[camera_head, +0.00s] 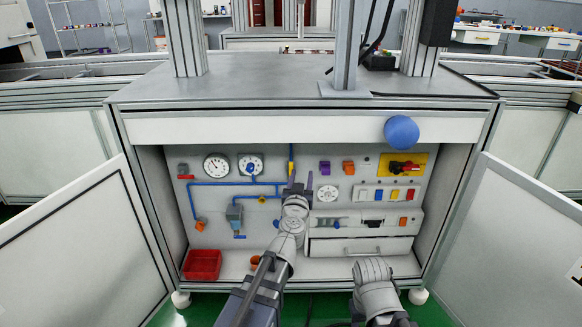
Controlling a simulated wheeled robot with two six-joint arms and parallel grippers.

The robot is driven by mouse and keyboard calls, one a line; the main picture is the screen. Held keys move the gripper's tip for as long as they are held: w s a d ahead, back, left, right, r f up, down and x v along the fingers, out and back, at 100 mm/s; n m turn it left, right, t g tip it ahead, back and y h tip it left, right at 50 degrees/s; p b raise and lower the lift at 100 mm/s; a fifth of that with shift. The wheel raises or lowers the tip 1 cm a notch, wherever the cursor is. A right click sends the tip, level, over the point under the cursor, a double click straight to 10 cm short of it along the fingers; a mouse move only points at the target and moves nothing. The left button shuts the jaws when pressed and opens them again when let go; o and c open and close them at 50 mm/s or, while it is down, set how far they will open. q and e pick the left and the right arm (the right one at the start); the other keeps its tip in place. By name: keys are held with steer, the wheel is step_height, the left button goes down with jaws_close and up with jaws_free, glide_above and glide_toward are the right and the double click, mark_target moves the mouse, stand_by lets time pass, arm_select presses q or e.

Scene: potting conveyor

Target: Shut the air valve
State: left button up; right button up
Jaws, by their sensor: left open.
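Blue air pipes (222,184) run across the grey back panel inside the open cabinet. A small yellow fitting (291,166) sits on the upright pipe, another yellow fitting (262,199) is lower left of it, and an orange fitting (200,225) is at the lower left pipe end. I cannot tell for sure which one is the air valve. My left gripper (299,180) is open in front of the panel, just below the upper yellow fitting, and hides part of the piping. Contact cannot be told. Part of my right arm shows at the bottom, but its gripper does not.
Two gauges (216,167) are at the panel's upper left. A yellow plate with a red switch (404,165) is at upper right. A red bin (203,265) stands on the cabinet floor. Open doors (85,250) flank the cabinet. A blue ball (401,132) is at the top edge.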

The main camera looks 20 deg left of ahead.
mark_target(291, 165)
arm_select(q)
steer(key=shift+w+a+f+n+g+y, duration=0.1)
steer(key=shift+w+a+n+y, duration=0.25)
steer(key=shift+w+a, duration=0.7)
steer(key=shift+w+a+f+n+g+y, duration=0.15)
steer(key=shift+w+a+y, duration=0.4)
steer(key=shift+w, duration=0.8)
steer(key=shift+w+a+f+n+g+y, duration=0.1)
steer(key=shift+w+a+n+y, duration=0.2)
steer(key=shift+w+a, duration=0.8)
steer(key=shift+d, duration=0.15)
jaws_close()
